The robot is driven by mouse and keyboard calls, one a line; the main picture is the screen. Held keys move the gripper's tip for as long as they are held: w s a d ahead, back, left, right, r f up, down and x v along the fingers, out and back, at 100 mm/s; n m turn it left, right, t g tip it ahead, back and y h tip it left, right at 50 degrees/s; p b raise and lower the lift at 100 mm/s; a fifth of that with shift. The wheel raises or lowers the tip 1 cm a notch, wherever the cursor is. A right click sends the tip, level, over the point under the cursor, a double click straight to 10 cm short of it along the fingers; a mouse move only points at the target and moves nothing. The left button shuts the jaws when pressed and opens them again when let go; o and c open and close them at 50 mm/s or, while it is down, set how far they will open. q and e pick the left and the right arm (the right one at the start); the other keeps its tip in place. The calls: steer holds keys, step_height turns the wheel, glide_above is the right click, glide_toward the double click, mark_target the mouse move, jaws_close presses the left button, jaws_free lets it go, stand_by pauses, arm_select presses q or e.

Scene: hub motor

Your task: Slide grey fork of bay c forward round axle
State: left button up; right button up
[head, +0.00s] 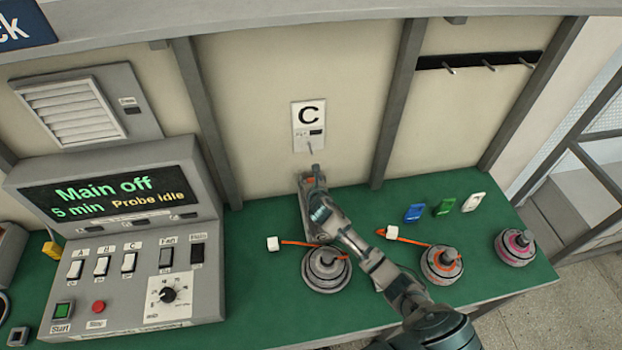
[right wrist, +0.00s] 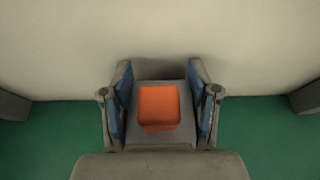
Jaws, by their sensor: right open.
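The bay under the C sign (head: 308,124) has a grey upright part (head: 303,205), probably the fork, mostly hidden by my right arm. In front of it a hub motor (head: 326,275) lies on the green bench; its axle is partly hidden by the arm. My right gripper (head: 314,176) is at the top of the grey part, near the wall. In the right wrist view the fingers (right wrist: 160,108) are open on either side of an orange block (right wrist: 158,107) on a grey part. Visible gaps separate both fingers from the orange block. My left gripper is out of view.
An orange lead with a white plug (head: 273,243) lies left of the motor. Two more motors (head: 441,263) (head: 515,247) stand to the right. The control console (head: 120,240) reads "Main off" at left. Blue, green and white tags (head: 443,207) stand at the back right.

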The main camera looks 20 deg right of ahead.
steer(key=shift+a+r, duration=0.1)
steer(key=shift+a, duration=0.05)
steer(key=c, duration=0.3)
jaws_close()
steer(key=shift+s, duration=0.2)
steer(key=s+p, duration=0.3)
steer(key=s+a+p, duration=0.1)
steer(key=s+p, duration=0.2)
steer(key=s+a+p, duration=0.1)
steer(key=s+p, duration=0.2)
steer(key=s, duration=0.1)
steer(key=shift+a, duration=0.25)
steer(key=shift+f, duration=0.2)
steer(key=shift+s, duration=0.1)
